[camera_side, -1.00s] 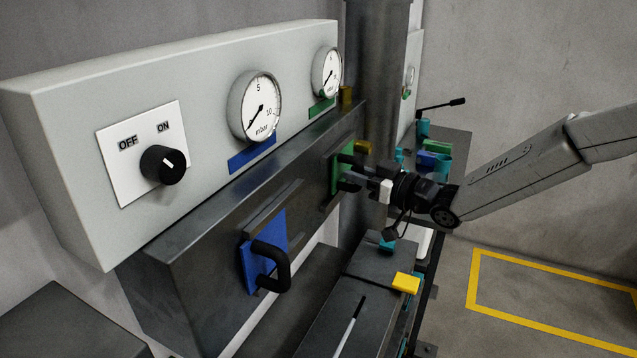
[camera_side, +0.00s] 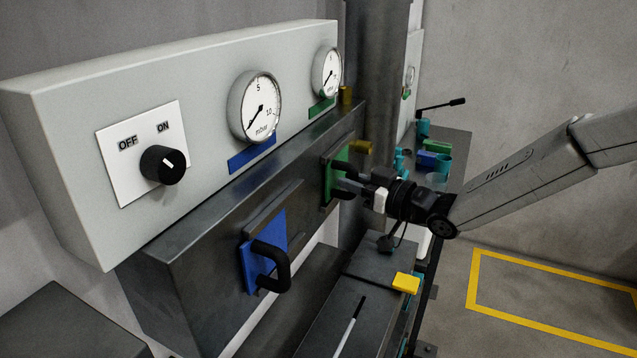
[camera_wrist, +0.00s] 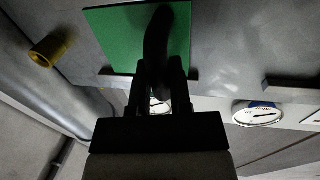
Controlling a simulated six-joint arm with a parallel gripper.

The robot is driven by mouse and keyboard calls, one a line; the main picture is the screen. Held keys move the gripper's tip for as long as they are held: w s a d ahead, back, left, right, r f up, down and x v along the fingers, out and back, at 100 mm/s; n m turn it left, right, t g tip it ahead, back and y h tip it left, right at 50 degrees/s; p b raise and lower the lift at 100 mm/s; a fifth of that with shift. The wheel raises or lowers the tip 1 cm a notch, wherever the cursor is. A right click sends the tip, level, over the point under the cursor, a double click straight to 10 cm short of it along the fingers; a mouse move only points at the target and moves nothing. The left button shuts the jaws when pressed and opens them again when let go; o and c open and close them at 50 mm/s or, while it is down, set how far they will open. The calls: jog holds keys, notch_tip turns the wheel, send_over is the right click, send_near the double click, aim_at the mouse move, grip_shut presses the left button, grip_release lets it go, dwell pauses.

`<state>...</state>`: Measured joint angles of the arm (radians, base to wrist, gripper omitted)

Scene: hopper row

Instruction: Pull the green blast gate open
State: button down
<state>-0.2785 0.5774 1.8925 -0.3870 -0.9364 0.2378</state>
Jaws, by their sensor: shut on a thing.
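The green blast gate (camera_side: 341,157) is a flat green plate on the front of the dark metal duct, right of the blue gate in the side view. In the wrist view the green plate (camera_wrist: 112,38) fills the upper middle, with a dark curved handle (camera_wrist: 157,38) standing out from it. My gripper (camera_side: 346,181) is at the plate's front, its fingers around the handle. In the wrist view my gripper (camera_wrist: 161,75) is shut on the handle's near part. The fingers hide some of the handle.
The blue gate (camera_side: 254,243) with its black handle (camera_side: 283,270) is at left. Above are two gauges (camera_side: 262,105) and a knob (camera_side: 162,165) pointing toward ON. A yellow stub (camera_side: 360,147) protrudes close to my gripper. A yellow block (camera_side: 406,283) lies below on a dark surface.

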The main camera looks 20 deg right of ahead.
jog(key=s+a, duration=0.2)
jog(key=shift+s+a, duration=0.3)
jog(key=c, duration=0.6)
grip_release()
jog(key=shift+o, duration=0.2)
jog(key=shift+d, duration=0.1)
jog(key=v, duration=0.7)
jog(key=shift+s+d, duration=0.15)
jog(key=shift+s, duration=0.15)
jog(key=shift+d, duration=0.1)
jog(key=s+d+f+m+g+h, duration=0.3)
jog(key=s+d+f+g+h, duration=0.15)
jog(key=d, duration=0.35)
jog(key=s+d+f+m+g+h, duration=0.2)
jog(key=s+d+f+g+h, duration=0.3)
jog(key=d, duration=0.4)
jog(key=s+d+f+m+g, duration=0.1)
jog(key=s+d+f+g, duration=0.1)
jog(key=s, duration=0.7)
jog(key=shift+s+d+f+m+g, duration=0.35)
jog(key=shift+s+f+m+g, duration=0.1)
jog(key=shift+f, duration=0.1)
